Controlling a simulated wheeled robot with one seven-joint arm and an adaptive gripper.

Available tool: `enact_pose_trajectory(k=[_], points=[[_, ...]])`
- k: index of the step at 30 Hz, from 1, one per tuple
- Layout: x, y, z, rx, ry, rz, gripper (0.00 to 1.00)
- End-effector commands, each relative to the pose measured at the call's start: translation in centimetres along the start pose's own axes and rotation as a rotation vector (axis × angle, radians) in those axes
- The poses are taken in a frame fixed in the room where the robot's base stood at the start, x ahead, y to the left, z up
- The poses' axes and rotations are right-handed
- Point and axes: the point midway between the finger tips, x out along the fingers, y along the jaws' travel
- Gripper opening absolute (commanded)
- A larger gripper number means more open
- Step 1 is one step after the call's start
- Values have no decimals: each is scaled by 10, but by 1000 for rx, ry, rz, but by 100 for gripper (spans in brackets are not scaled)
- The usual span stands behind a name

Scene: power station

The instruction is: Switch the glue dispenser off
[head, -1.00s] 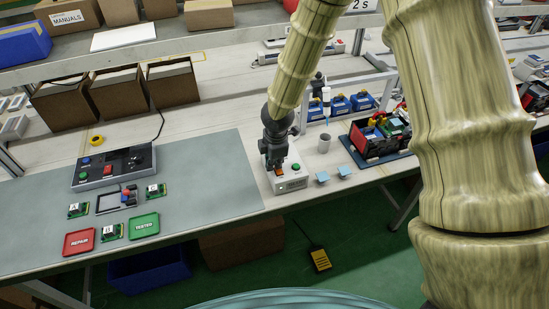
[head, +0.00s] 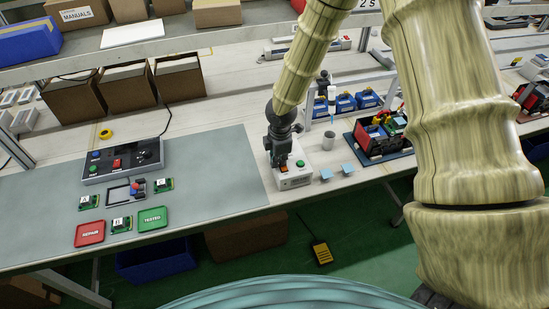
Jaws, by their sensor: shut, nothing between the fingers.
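The glue dispenser appears to be the small white box (head: 296,181) at the front edge of the bench, right of the grey mat. It has a green button (head: 300,164) on top and an orange-red switch (head: 283,169) at its left. My gripper (head: 282,164) is shut and empty, pointing down at the box's left side, right by the switch. Whether the fingertips touch the switch, and which way the switch is set, I cannot tell. The gripper hides part of the box's top.
A grey cup (head: 329,140) and two small blue pieces (head: 347,169) stand right of the box. A syringe stand (head: 332,100) is behind. A control panel (head: 123,160) with its own red switch is on the mat (head: 222,175) at left.

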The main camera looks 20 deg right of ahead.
Motion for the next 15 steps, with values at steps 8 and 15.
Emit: enact_pose_trajectory(k=[8, 15], points=[[0, -5, 0, -1, -1, -1, 0], [-2, -14, -1, -3, -1, -1, 0]])
